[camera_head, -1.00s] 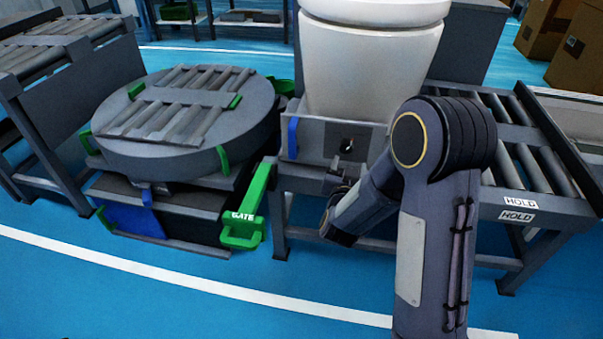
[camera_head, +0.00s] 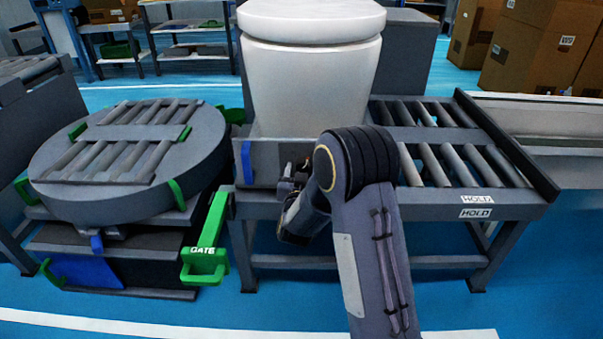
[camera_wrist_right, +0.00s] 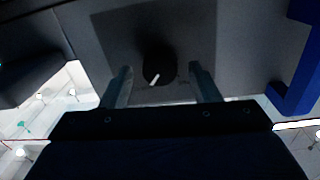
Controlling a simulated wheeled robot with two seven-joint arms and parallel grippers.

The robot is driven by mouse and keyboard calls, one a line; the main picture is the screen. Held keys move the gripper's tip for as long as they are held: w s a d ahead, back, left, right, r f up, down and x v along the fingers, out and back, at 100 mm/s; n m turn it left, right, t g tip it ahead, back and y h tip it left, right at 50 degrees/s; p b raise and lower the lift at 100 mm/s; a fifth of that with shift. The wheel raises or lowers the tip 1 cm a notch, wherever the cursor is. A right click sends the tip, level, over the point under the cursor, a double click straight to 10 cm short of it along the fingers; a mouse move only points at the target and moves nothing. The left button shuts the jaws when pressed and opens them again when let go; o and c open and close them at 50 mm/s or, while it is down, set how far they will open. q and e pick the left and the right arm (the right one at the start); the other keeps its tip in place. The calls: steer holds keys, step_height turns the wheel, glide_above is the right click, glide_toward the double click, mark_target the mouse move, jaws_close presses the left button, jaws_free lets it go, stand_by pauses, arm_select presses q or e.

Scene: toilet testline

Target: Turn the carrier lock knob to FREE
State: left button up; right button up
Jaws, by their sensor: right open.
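The carrier lock knob (camera_wrist_right: 158,66) is a round black knob with a white pointer mark, on a dark square plate (camera_wrist_right: 195,35) in the right wrist view. The pointer slants toward the lower left of that picture. My right gripper (camera_wrist_right: 160,82) is open, with one finger on each side of the knob and a gap to both. In the head view my right gripper (camera_head: 290,178) is at the front face of the carrier (camera_head: 268,160), below the white toilet (camera_head: 310,80), and it hides the knob there. The lettering by the knob is too dark to read. My left gripper is not in view.
A green GATE handle (camera_head: 205,250) stands left of the carrier, beside a round roller turntable (camera_head: 130,150). A blue block (camera_head: 246,162) is on the carrier's left end. The roller conveyor (camera_head: 450,165) with HOLD labels extends right. Blue floor is open in front.

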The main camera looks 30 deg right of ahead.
steer(key=shift+c, duration=0.3)
steer(key=c, duration=0.9)
steer(key=shift+c, duration=0.2)
steer(key=shift+n, duration=0.3)
steer(key=n+p, duration=0.1)
steer(key=n, duration=0.2)
steer(key=shift+n, duration=0.3)
steer(key=n+p, duration=0.1)
steer(key=n, duration=0.2)
steer(key=shift+n, duration=0.4)
steer(key=n+p, duration=0.1)
steer(key=n, duration=0.3)
steer(key=shift+p, duration=0.4)
steer(key=shift+f+n+t+p, duration=0.1)
steer(key=shift+n+t+p, duration=0.3)
steer(key=shift+n, duration=1.9)
